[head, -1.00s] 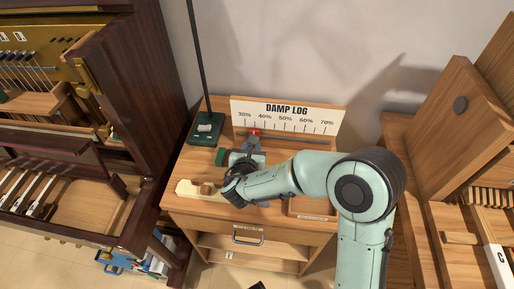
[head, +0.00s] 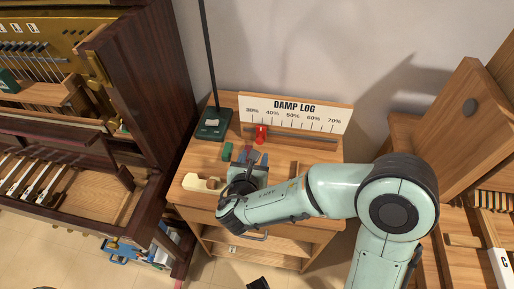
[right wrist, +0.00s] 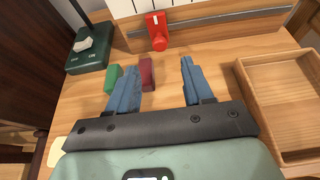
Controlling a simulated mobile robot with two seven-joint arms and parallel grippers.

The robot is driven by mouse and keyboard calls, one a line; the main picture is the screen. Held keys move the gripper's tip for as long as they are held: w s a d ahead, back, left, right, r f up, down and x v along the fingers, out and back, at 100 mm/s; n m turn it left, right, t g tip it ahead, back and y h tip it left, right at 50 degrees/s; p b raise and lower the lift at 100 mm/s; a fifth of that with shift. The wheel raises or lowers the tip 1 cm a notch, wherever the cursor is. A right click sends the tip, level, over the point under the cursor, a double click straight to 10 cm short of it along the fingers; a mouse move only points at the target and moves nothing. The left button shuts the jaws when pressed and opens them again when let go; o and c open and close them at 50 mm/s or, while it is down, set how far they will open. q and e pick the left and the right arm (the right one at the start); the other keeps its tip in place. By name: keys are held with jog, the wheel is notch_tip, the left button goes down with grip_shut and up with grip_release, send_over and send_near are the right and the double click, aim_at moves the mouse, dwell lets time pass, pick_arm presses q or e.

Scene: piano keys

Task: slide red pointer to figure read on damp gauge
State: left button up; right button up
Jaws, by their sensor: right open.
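The white DAMP LOG board (head: 312,113) stands at the back of the wooden cabinet top, with a scale from 30% to 70%. The red pointer (head: 261,134) sits on the grey rail below it, between the 30% and 40% labels. It also shows in the right wrist view (right wrist: 157,30), beyond the fingertips. My right gripper (right wrist: 160,72) is open and empty, with blue fingers apart, short of the pointer and not touching it. In the head view my right gripper (head: 248,157) is over the cabinet top. No damp gauge reading is legible. My left gripper is out of view.
A green block (right wrist: 113,78) and a dark red block (right wrist: 147,75) lie near the left finger. A dark green stand base (head: 213,124) with a tall rod is at the back left. A shallow wooden tray (right wrist: 262,70) is at the right. A piano cabinet (head: 130,70) borders the left.

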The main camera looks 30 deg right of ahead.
jog(key=v, duration=0.4)
jog(key=shift+s, duration=0.1)
jog(key=shift+a, duration=0.1)
dwell(0.4)
